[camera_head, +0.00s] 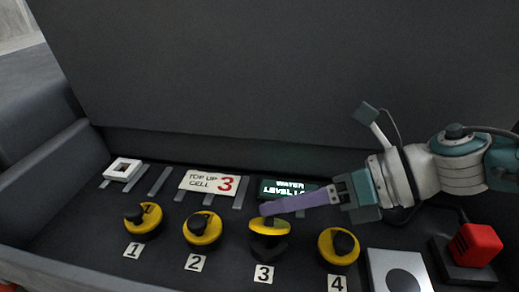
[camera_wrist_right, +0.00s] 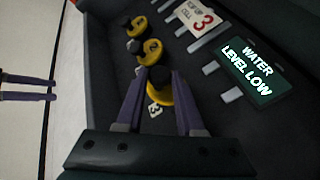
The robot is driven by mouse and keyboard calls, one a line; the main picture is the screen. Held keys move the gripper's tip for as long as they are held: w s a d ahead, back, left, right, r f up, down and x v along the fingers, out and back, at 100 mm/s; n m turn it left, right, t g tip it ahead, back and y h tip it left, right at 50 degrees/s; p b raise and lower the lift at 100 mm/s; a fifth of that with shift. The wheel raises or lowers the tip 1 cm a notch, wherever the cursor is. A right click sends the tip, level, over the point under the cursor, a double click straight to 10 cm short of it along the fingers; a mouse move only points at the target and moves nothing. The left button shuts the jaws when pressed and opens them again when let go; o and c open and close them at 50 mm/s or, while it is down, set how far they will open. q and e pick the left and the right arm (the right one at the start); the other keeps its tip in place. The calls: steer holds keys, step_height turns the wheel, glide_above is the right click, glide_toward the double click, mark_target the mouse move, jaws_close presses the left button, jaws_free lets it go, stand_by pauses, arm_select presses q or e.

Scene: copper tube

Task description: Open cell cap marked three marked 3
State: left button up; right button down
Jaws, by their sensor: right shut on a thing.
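The cell cap marked 3 (camera_head: 269,227) is a yellow disc with a black grip, behind the white label 3 (camera_head: 264,273) in the head view. It looks different from its neighbours, with a dark part below the yellow; I cannot tell whether it is free of its cell. My right gripper (camera_head: 267,208) reaches in from the right, its purple fingers shut on this cap. In the right wrist view the yellow cap (camera_wrist_right: 158,98) shows between the fingers (camera_wrist_right: 160,84). My left gripper (camera_wrist_right: 28,88) shows at that view's left edge, its fingers apart and empty.
Yellow caps 1 (camera_head: 151,216), 2 (camera_head: 208,232) and 4 (camera_head: 331,244) stand in the same row. Behind are a sign reading "TOP UP CELL 3" (camera_head: 209,183) and a "WATER LEVEL LOW" display (camera_head: 284,189). A red block (camera_head: 476,244) stands at right.

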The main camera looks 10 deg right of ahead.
steer(key=c, duration=0.5)
jaws_free()
steer(key=shift+c, duration=0.2)
steer(key=shift+d, duration=0.1)
steer(key=v, duration=0.9)
steer(key=shift+s+d+r, duration=0.15)
steer(key=shift+d+r, duration=0.1)
steer(key=shift+r, duration=0.05)
